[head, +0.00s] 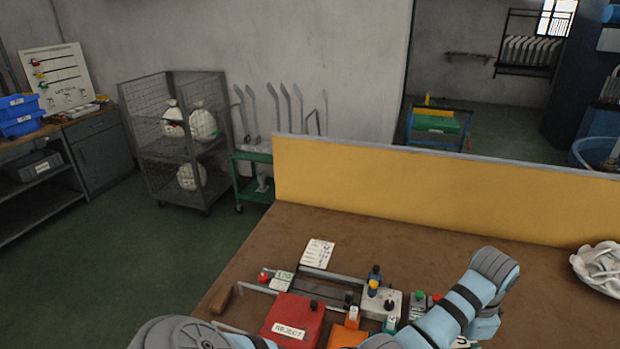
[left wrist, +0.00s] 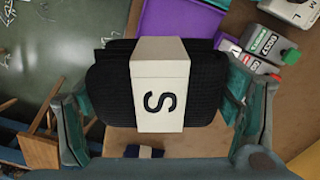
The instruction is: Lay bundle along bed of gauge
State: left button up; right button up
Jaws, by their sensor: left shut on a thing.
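The bundle (left wrist: 205,95) is dark ribbed fabric with a cream paper band (left wrist: 160,70) marked "S". In the left wrist view it sits between the two teal fingers of my left gripper (left wrist: 163,105), which is shut on it. In the head view neither the bundle nor either gripper shows; only parts of my arms are seen at the bottom. On the brown table (head: 400,240) a grey metal-railed fixture (head: 335,275) with a small numbered card (head: 282,281) may be the gauge. Its near part is hidden behind the red box, so its bed is not clear.
A red box labelled REJECT (head: 293,321), an orange box (head: 346,336) and a white box (head: 381,303) crowd the table's near part. A yellow panel (head: 440,190) closes the back edge. White fabric (head: 600,266) lies at right. The table's middle behind the boxes is clear.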

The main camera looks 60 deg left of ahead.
aim_at(315, 293)
jog(key=u, duration=0.15)
jog(key=k, duration=0.55)
jog(key=u, duration=1)
jog(key=i, duration=0.9)
jog(key=z, duration=0.35)
